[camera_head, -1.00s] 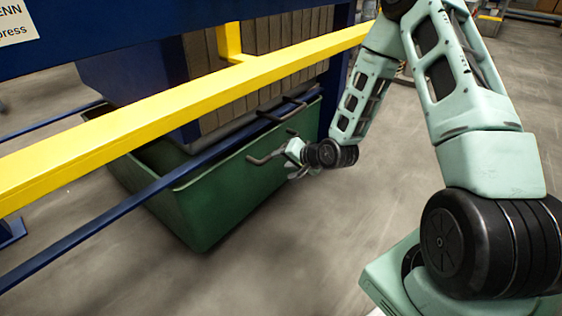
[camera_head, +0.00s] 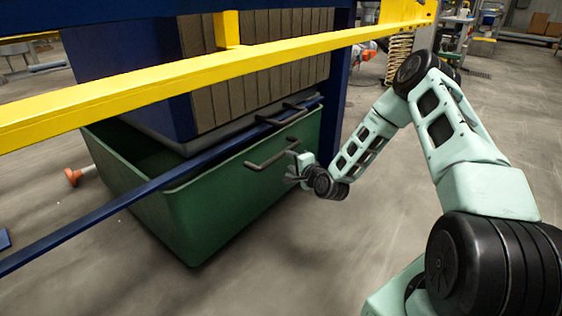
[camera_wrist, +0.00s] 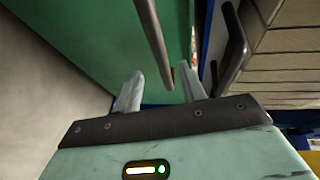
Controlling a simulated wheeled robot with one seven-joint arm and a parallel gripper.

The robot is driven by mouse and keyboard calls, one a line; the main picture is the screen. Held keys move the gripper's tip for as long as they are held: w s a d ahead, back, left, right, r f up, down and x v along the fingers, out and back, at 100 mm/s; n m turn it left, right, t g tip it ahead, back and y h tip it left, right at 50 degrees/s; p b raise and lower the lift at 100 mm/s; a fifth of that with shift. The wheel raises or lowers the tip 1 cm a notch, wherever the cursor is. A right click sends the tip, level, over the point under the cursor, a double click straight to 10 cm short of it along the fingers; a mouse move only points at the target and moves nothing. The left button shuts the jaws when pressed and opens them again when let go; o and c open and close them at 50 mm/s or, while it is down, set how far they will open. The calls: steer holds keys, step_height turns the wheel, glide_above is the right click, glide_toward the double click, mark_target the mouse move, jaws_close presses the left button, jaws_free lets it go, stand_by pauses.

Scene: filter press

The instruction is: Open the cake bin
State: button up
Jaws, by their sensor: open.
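The cake bin is a green open-topped bin (camera_head: 222,205) under the filter press; its green wall also fills part of the wrist view (camera_wrist: 85,30). A dark bar handle (camera_head: 270,155) sticks out from its front wall. My gripper (camera_head: 293,176) is just below and right of that handle, open and empty. In the wrist view, the handle bar (camera_wrist: 155,38) runs down between the lines of the two spread fingers (camera_wrist: 160,88). I cannot tell whether they touch it. A second dark handle (camera_head: 282,114) sits higher, near the bin's top edge; it also shows in the wrist view (camera_wrist: 236,45).
A yellow rail (camera_head: 150,85) and a blue bar (camera_head: 120,200) cross in front of the press above the bin. The press's grey-brown plates (camera_head: 255,85) hang over the bin. A blue post (camera_head: 338,80) stands right of it. The floor (camera_head: 300,255) before the bin is clear.

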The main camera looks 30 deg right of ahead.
mark_target(283, 156)
steer(key=w+b, duration=0.1)
steer(key=w, duration=0.1)
steer(key=w+f+b, duration=0.1)
steer(key=w, duration=0.2)
steer(key=w+b, duration=0.1)
steer(key=w, duration=0.2)
steer(key=shift+d+f, duration=0.15)
steer(key=shift+f, duration=0.05)
jaws_close()
